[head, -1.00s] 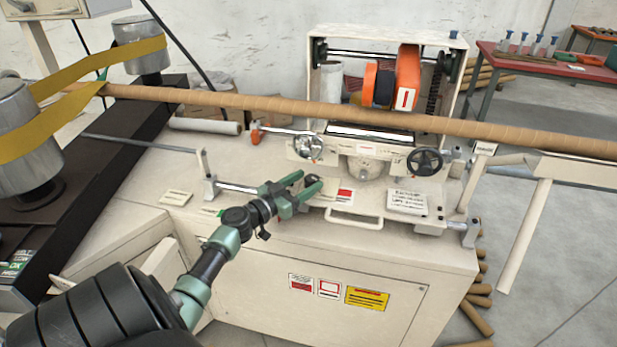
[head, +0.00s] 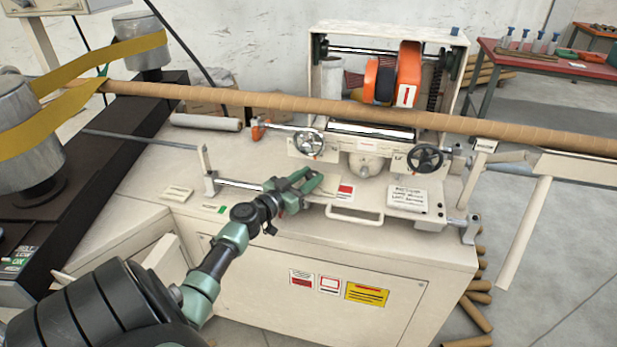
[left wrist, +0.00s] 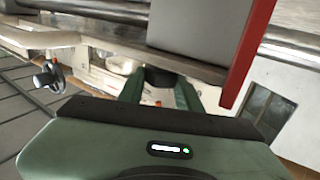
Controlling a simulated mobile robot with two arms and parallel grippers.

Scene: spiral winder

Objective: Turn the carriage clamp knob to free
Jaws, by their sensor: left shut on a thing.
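The cream carriage (head: 345,208) sits on its rails at the front of the winder. My left gripper (head: 312,182) is at the carriage's left end, its green fingers closed around a small dark part that I take for the carriage clamp knob. The fingers hide most of the knob in the head view. In the left wrist view the two green fingers of the left gripper (left wrist: 158,92) stand on either side of a dark shape, the knob (left wrist: 158,77). The knob's pointer or marking cannot be made out. My right gripper is not in view.
A bench rail (head: 240,184) lies left of the gripper. A white label plate (head: 407,199) sits at right.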

